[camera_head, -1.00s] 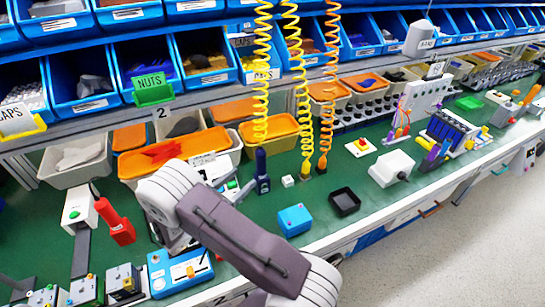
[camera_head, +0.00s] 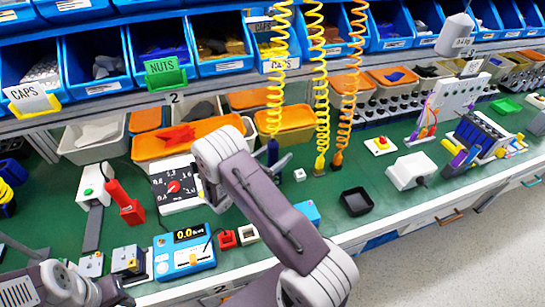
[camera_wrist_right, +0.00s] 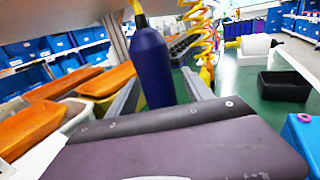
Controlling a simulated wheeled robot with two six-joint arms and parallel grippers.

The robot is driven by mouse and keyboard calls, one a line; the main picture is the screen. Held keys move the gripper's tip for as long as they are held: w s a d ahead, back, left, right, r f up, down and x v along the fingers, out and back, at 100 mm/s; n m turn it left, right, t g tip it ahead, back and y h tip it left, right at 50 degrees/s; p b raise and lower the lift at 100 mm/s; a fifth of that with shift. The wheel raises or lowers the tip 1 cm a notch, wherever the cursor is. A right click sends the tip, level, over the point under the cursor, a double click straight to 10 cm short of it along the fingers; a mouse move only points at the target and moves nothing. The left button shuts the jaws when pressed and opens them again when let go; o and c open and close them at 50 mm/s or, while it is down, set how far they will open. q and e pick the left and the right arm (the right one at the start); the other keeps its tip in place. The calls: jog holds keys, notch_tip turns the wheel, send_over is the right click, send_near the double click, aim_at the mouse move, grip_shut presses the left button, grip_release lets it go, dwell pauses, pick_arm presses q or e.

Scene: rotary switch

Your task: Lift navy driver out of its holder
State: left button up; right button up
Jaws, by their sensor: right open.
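The navy driver (camera_head: 272,152) stands upright on the bench under a yellow coiled cord, just right of my right wrist. It also shows large in the right wrist view (camera_wrist_right: 152,70), upright between the two fingers. My right gripper (camera_wrist_right: 160,82) is open, with a grey finger on either side of the driver; I cannot tell whether they touch it. In the head view my right forearm hides most of this gripper, and a small grey part shows beside the driver. The driver's lower end and its holder are hidden. Part of my left arm shows at the lower left, but its gripper does not.
Two more coiled cords (camera_head: 320,95) hang close right of the driver. Orange-lidded bins (camera_head: 188,137) stand behind. A dial panel (camera_head: 172,186), a blue meter box (camera_head: 184,252) and a black tray (camera_head: 356,203) are nearby. Green bench shows right of the cords.

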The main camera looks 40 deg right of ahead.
jog(key=shift+w+d+f, duration=0.1)
jog(key=shift+d, duration=0.5)
jog(key=shift+a, duration=0.15)
jog(key=c, duration=0.4)
grip_shut()
notch_tip(320, 180, up, 10)
jog(key=p, duration=0.1)
jog(key=shift+c, duration=1.7)
grip_release()
grip_shut()
